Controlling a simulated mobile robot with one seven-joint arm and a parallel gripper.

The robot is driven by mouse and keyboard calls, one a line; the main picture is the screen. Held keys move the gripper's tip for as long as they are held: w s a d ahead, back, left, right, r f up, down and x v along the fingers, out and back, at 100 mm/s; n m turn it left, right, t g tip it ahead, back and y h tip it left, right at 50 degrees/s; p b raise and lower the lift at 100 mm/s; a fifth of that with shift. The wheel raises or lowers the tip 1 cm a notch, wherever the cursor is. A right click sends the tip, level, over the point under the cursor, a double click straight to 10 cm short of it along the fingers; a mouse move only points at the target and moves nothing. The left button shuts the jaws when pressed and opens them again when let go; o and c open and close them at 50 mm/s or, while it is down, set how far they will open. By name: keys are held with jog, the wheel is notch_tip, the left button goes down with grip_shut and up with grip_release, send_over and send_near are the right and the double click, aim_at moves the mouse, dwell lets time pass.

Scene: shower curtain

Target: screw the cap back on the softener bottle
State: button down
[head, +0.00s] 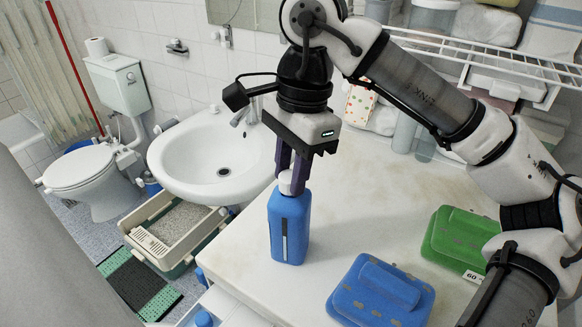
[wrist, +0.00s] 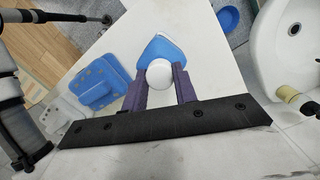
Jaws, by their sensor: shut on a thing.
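The white cap (head: 285,183) is at the bottle's neck. In the wrist view the cap (wrist: 160,73) shows round and white, over the top of the blue bottle (wrist: 166,48). My gripper (head: 291,181) points down over the bottle, with its purple fingers shut on the cap. In the wrist view the fingers (wrist: 161,84) lie on both sides of the cap. The thread between cap and neck is hidden.
A blue lidded box (head: 380,295) and a green one (head: 462,240) lie on the counter (head: 350,215) to the right. A white sink (head: 215,160) is to the left, and a white wire shelf (head: 480,55) is behind.

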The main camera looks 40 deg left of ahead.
jog(key=shift+f, duration=0.1)
dwell(0.3)
jog(key=shift+f+m+b, duration=0.2)
jog(key=shift+m+b, duration=0.4)
jog(key=shift+m, duration=0.5)
jog(key=m, duration=0.2)
jog(key=shift+r+m+y+b, duration=0.1)
jog(key=shift+m+y+b, duration=0.2)
jog(key=shift+d+f+m+t+b, duration=0.15)
jog(key=shift+m+b, duration=0.1)
jog(key=shift+m, duration=0.2)
jog(key=shift+a+f+m+t+b, duration=0.1)
jog(key=shift+m+t+b, duration=0.1)
jog(key=shift+m, duration=0.25)
jog(key=m, duration=0.3)
jog(key=shift+s+r+b, duration=0.1)
jog(key=shift+r+b, duration=0.05)
jog(key=shift+b, duration=0.25)
jog(key=c, duration=1)
grip_release()
jog(key=shift+c, duration=0.2)
